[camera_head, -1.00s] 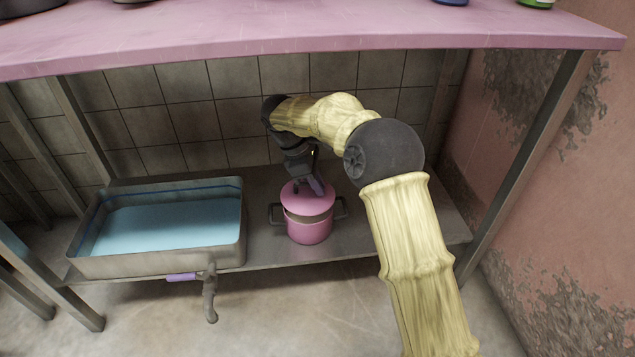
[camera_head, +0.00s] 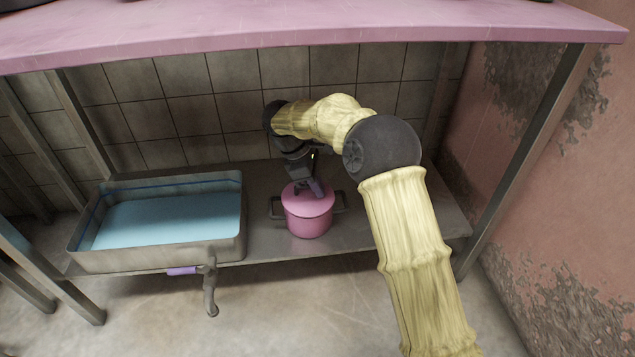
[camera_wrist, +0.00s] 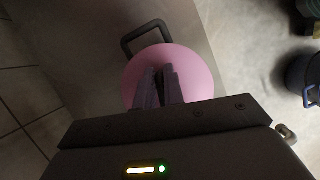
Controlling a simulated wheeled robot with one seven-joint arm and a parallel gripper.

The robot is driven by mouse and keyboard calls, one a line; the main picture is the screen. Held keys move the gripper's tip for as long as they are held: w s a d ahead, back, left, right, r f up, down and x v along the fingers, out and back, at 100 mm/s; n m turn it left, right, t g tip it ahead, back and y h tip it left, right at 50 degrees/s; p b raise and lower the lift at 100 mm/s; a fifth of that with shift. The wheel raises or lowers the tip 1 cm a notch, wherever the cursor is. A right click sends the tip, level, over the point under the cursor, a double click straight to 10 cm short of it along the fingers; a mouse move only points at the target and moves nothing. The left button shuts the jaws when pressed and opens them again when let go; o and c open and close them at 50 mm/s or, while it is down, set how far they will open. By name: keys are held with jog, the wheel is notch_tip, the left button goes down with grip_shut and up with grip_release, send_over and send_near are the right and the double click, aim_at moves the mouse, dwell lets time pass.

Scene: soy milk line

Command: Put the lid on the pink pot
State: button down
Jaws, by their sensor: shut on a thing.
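The pink pot (camera_head: 308,222) stands upright on the lower metal shelf, with dark handles on both sides. The pink lid (camera_head: 304,204) lies over the pot's mouth and looks level, with no clear gap seen between lid and rim. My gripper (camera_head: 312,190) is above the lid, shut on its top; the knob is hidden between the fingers. In the wrist view the lid (camera_wrist: 196,74) fills the space beyond the fingers and covers the pot's mouth. One dark pot handle (camera_wrist: 146,34) sticks out past the lid.
A metal basin of blue liquid (camera_head: 165,222) with a tap (camera_head: 210,290) stands left of the pot. The pink upper shelf (camera_head: 300,30) hangs over the arm. The metal shelf (camera_head: 395,228) is bare right of the pot. A tiled wall is behind.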

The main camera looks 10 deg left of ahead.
jog(key=shift+f, duration=0.4)
jog(key=c, duration=1.4)
grip_release()
jog(key=shift+r, duration=0.15)
jog(key=p+v, duration=0.6)
jog(key=v, duration=0.1)
jog(key=shift+r, duration=0.15)
jog(key=shift+s+a, duration=0.1)
jog(key=shift+a, duration=0.05)
